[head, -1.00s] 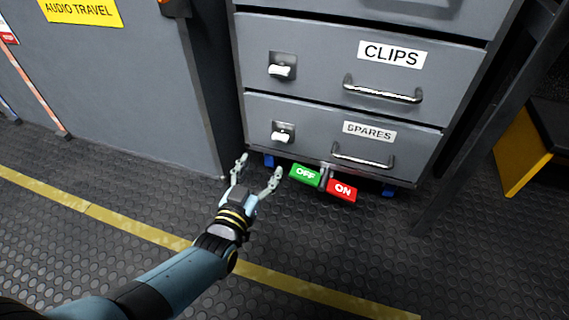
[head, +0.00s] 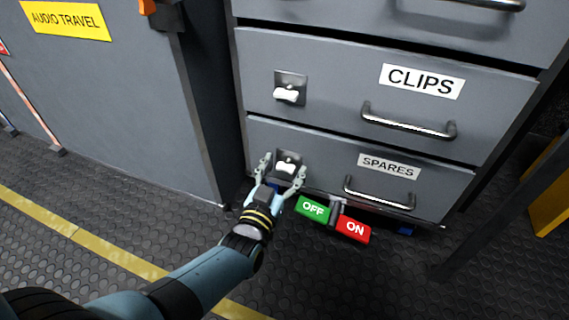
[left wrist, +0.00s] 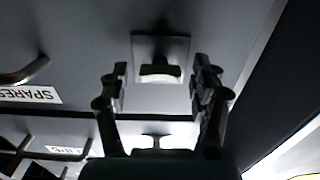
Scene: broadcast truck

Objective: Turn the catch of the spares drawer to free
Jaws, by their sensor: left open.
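The spares drawer (head: 325,154) is the bottom drawer, labelled SPARES, and looks shut. Its catch (head: 286,166) is a white knob on a square metal plate at the drawer's left side. My left gripper (head: 283,167) is open, with one finger on either side of the catch in the head view. The left wrist view shows the catch (left wrist: 160,73) between and just beyond the open fingertips (left wrist: 160,78), with visible gaps on both sides. I cannot tell whether anything touches. My right gripper is out of view.
The clips drawer (head: 340,95) above has a similar catch (head: 290,93) and a bar handle (head: 408,121). The spares handle (head: 379,195) is to the right. A green OFF block (head: 313,210) and red ON block (head: 354,228) are under the drawer. A dark post (head: 510,160) stands at right.

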